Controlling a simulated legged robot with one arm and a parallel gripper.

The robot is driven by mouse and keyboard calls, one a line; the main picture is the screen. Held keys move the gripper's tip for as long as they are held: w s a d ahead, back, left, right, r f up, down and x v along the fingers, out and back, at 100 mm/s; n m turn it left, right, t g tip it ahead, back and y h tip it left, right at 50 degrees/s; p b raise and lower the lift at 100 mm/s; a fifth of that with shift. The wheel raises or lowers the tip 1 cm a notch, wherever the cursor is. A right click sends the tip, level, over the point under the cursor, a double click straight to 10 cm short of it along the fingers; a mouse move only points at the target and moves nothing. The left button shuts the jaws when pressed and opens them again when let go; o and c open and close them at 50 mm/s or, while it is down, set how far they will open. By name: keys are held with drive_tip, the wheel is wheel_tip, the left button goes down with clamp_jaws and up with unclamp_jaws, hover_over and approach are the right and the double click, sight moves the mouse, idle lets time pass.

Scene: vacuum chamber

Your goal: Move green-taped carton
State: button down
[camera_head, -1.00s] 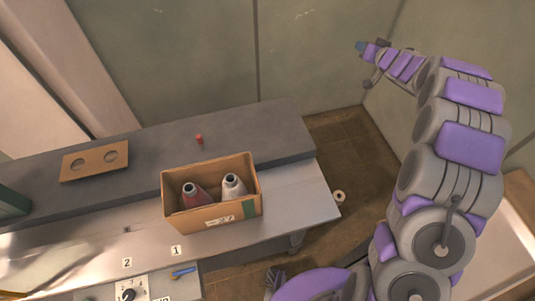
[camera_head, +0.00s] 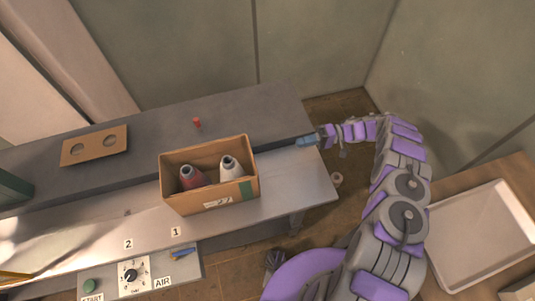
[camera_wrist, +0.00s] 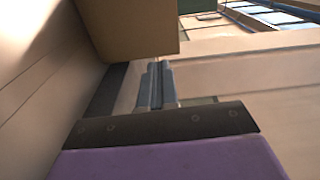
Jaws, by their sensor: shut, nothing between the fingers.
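The green-taped carton (camera_head: 190,204) is an open cardboard box on the metal bench, with a green strip on the right of its front face. The gripper's fingers (camera_wrist: 155,85) are together and empty in the wrist view. A brown box-like surface (camera_wrist: 130,30) fills the upper left there; it looks like the carton.
A cardboard piece with two holes (camera_head: 94,146) and a small red object (camera_head: 197,122) lie on the dark back ledge. A control panel (camera_head: 150,278) with a dial is in front. A white tray (camera_head: 480,238) is at right.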

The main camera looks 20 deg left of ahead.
drive_tip(key=s+d+b+x, duration=0.1)
drive_tip(key=b+x, duration=0.3)
drive_tip(key=x, duration=6.7)
drive_tip(key=shift+s+f+g, duration=0.3)
drive_tip(key=shift+s+f, duration=0.15)
drive_tip(key=shift+s, duration=0.2)
drive_tip(key=p+v, duration=0.3)
drive_tip(key=v, duration=1)
drive_tip(key=shift+w+d, duration=0.3)
